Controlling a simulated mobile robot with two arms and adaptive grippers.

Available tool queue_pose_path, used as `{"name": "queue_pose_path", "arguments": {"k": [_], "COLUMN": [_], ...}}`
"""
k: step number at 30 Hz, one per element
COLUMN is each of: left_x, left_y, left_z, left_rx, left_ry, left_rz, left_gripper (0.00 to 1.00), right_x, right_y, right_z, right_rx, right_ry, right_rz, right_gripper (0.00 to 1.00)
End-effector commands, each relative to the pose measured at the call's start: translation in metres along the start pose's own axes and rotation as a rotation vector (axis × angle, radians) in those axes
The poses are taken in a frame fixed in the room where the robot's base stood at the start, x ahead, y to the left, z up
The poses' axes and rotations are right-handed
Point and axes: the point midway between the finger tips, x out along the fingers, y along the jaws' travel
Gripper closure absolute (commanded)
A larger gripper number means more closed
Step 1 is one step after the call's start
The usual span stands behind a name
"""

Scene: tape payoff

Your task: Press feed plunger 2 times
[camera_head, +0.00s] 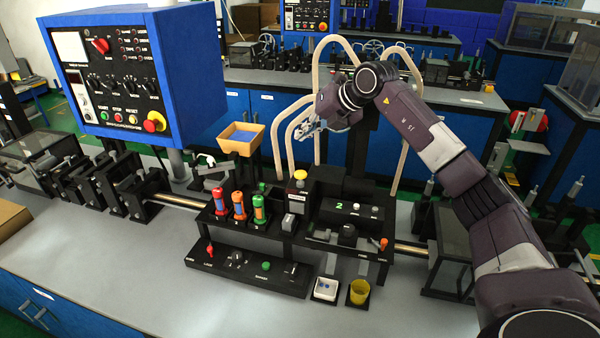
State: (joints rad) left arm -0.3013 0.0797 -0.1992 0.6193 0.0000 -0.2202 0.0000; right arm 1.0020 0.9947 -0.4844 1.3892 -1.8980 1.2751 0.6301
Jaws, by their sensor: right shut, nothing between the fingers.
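A yellow round cap (300,175) tops a short post with a small dark label on the black station (340,190) at the middle of the bench. It looks like the feed plunger, but I cannot read the label. My right gripper (298,134) is shut and empty. It hangs in the air above and behind the yellow cap in the picture, apart from it. My right arm reaches in from the lower right. My left gripper is not in view.
A switch panel (250,266) lies in front. A blue control box (135,70) rises at left. Beige hoses (278,140) arch behind.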

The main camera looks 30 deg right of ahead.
Motion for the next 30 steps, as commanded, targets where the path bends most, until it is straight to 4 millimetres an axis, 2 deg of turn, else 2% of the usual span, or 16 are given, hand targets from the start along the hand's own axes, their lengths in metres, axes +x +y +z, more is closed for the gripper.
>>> {"name": "queue_pose_path", "arguments": {"k": [8,20,30], "left_x": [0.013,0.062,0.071], "left_y": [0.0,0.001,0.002], "left_z": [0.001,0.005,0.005], "left_rx": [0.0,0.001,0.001], "left_ry": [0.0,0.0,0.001], "left_rz": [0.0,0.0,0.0], "left_gripper": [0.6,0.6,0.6], "right_x": [0.011,0.05,0.062], "right_y": [-0.007,-0.035,-0.044], "right_z": [-0.008,-0.036,-0.045], "right_rx": [-0.001,-0.002,-0.002], "right_ry": [0.001,0.001,0.0], "right_rz": [0.002,0.002,0.003], "right_gripper": [1.0,1.0,1.0]}}
